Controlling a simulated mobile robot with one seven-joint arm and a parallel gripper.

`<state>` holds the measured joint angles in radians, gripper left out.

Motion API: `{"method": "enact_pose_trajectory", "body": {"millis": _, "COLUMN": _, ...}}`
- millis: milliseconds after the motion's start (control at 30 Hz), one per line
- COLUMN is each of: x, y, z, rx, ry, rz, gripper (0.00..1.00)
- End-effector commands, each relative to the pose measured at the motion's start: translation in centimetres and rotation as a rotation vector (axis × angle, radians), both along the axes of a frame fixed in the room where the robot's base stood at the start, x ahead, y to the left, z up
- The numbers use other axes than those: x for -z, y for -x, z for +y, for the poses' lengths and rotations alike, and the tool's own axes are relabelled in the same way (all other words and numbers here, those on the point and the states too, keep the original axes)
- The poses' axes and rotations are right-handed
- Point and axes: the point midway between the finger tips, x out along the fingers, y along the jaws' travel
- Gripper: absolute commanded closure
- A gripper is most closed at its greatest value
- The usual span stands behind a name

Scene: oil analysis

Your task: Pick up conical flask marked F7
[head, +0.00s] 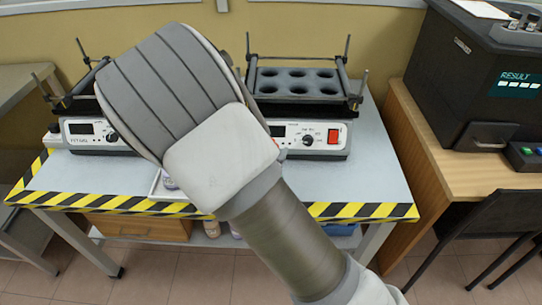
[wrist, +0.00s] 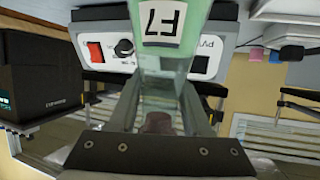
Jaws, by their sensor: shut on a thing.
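The conical flask marked F7 (wrist: 162,60) shows in the wrist view as pale green, see-through glass with a white F7 label. Its neck, with a brownish stopper-like end (wrist: 158,123), lies between the fingers of my gripper (wrist: 165,98), which is shut on it. The wrist view is upside down, and the flask's wide base runs out of the picture. In the head view my own arm hides the gripper and the flask.
A grey table (head: 375,160) with a yellow-black striped edge carries two shaker devices; the right one (head: 305,139) has an empty holed rack. A white tray (head: 155,188) is partly hidden behind my arm. A black analyser (head: 460,85) stands on a wooden desk at right, with a chair before it.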

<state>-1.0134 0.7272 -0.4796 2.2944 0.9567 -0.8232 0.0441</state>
Motion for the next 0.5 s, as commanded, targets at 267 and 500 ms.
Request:
{"method": "enact_pose_trajectory", "body": {"millis": 267, "x": -3.5, "y": 3.3, "z": -5.1, "rx": 0.006, "ry": 0.0, "rz": 0.001, "gripper": 1.0}}
{"method": "enact_pose_trajectory", "body": {"millis": 500, "x": -5.4, "y": 4.6, "z": -7.0, "rx": 0.004, "ry": 0.009, "rz": 0.001, "gripper": 1.0}}
